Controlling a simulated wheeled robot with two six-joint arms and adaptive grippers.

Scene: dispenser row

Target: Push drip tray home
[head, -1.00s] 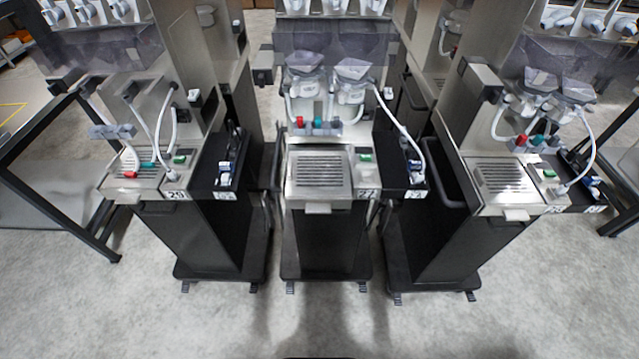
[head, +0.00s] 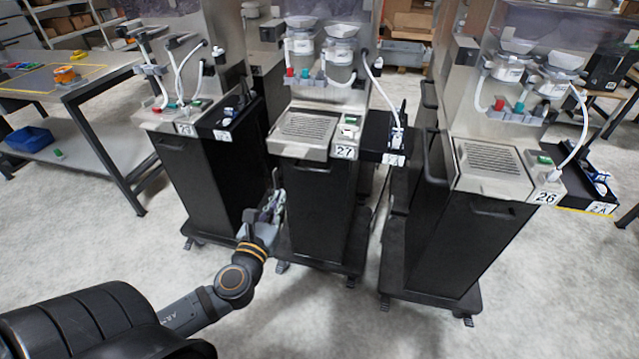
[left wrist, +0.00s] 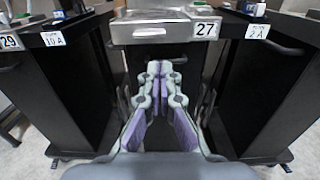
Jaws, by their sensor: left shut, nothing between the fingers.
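The drip tray (head: 305,128) of the middle dispenser, numbered 27, is a metal tray with a slotted grate on top. Its front with a small lip also shows in the left wrist view (left wrist: 165,28), above a black cabinet. I cannot tell exactly how far it stands out. My left gripper (head: 276,194) is shut and empty, low in front of the middle dispenser and below the tray. In the left wrist view its fingertips (left wrist: 160,68) are together, pointing at the cabinet front, apart from the tray. My right gripper is not in view.
A dispenser numbered 29 (head: 184,128) stands to the left, and one numbered 26 (head: 545,197) to the right, both with black cabinets. Black side shelves (head: 382,150) adjoin the dispensers. A workbench (head: 85,85) is at the far left. The grey floor in front is clear.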

